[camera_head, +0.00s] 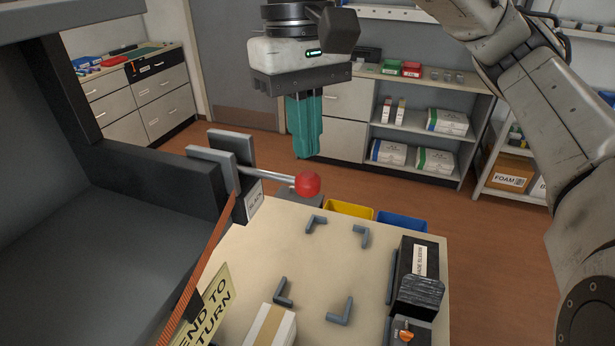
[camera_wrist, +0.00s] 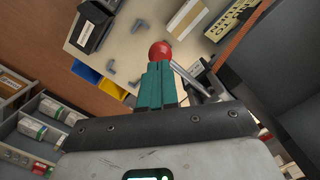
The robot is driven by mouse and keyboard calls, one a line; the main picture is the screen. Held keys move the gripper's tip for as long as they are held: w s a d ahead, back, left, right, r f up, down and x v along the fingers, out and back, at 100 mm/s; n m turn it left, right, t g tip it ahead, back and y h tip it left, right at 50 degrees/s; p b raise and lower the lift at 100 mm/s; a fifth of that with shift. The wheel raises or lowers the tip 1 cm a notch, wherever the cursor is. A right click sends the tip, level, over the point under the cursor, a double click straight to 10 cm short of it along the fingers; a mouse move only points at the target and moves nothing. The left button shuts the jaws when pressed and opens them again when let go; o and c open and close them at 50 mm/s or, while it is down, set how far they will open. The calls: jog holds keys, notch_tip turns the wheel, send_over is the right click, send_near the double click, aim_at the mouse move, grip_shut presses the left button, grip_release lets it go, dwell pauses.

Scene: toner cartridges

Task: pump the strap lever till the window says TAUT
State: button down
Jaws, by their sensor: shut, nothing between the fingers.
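The strap lever is a metal rod with a red ball knob (camera_head: 307,184), reaching right from a grey bracket (camera_head: 232,171) at the dark frame's edge. An orange strap (camera_head: 205,262) runs down from the bracket. A small label by the bracket reads SLACK or similar; I cannot read it surely. My gripper (camera_head: 306,155) has teal fingers pointing down, shut and empty, just above the knob in the head view. In the wrist view the red knob (camera_wrist: 160,50) shows just beyond the fingertips (camera_wrist: 158,66); I cannot tell whether they touch.
The pale table (camera_head: 330,245) holds grey corner brackets, a box with a tan stripe (camera_head: 270,326) and a black device (camera_head: 416,280) at right. Yellow (camera_head: 350,209) and blue (camera_head: 402,222) bins stand behind it. The dark frame (camera_head: 150,180) stands left of the lever.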

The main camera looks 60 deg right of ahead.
aim_at(306, 172)
jog(key=shift+f+b, duration=0.75)
jog(key=shift+f, duration=0.35)
jog(key=shift+s+f, duration=0.1)
jog(key=shift+f+b, duration=1.2)
jog(key=shift+f, duration=0.95)
jog(key=shift+a, duration=0.1)
jog(key=shift+r, duration=0.1)
